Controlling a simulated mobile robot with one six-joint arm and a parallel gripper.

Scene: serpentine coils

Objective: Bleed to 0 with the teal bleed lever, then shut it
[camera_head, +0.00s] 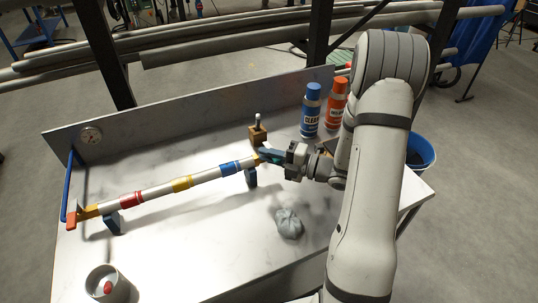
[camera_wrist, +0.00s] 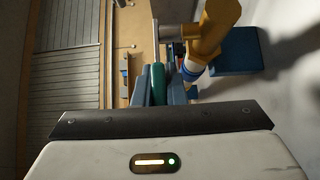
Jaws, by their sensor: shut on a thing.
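A white pipe (camera_head: 155,193) with red, yellow and blue bands rests on two dark blue supports across the bench. At its right end are brass fittings, which show in the wrist view as a brass elbow (camera_wrist: 213,28). The teal bleed lever (camera_wrist: 157,84) sits at that end, between my gripper's fingers. My gripper (camera_head: 277,156) is shut on the lever, its jaws partly hidden by the lever and fitting.
A brass valve block (camera_head: 257,134) with a white-topped stem stands behind the lever. Blue (camera_head: 311,110) and orange (camera_head: 336,106) bottles stand at the back right. A grey crumpled cloth (camera_head: 288,222) lies in front, and a white cup (camera_head: 107,285) stands front left.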

